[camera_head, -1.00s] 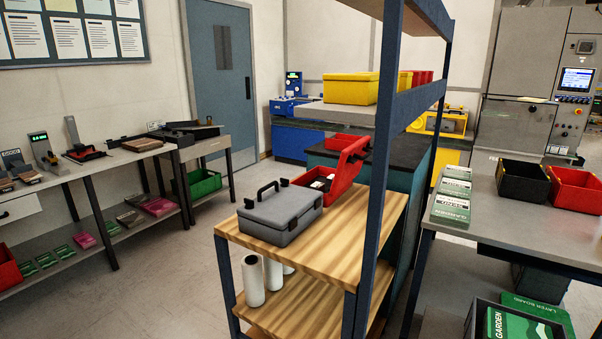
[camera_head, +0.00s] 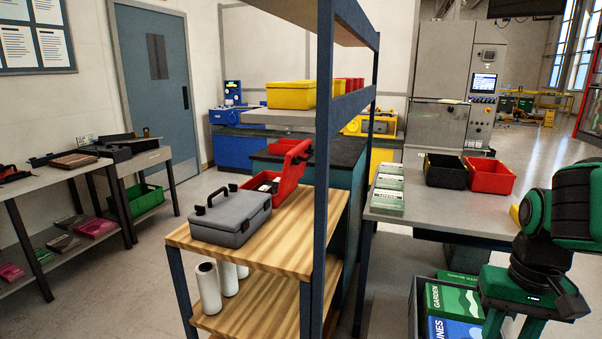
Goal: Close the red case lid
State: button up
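The red case (camera_head: 262,185) sits on the wooden upper shelf of a rack, behind the grey case. Its lid (camera_head: 293,172) stands raised at its right side. Pale contents show inside, but the grey case hides part of its front. The grey case (camera_head: 230,216) is shut, with a dark handle on top. My green and black arm is at the lower right, well apart from the red case. The lower end of my arm (camera_head: 528,290) is cut off by the bottom edge, and no fingertips show clearly.
A dark blue rack post (camera_head: 322,200) stands just right of the cases. White rolls (camera_head: 208,287) stand on the lower shelf. A grey table (camera_head: 440,212) at right holds green boxes (camera_head: 388,190) and a black and a red bin. Floor at left is clear.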

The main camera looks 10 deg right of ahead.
aim_at(291, 173)
jog(key=u, duration=0.1)
jog(key=i, duration=0.4)
jog(key=z, duration=0.25)
jog(key=k, duration=0.4)
jog(key=u, duration=1.4)
jog(key=i, duration=1)
jog(key=z, duration=0.65)
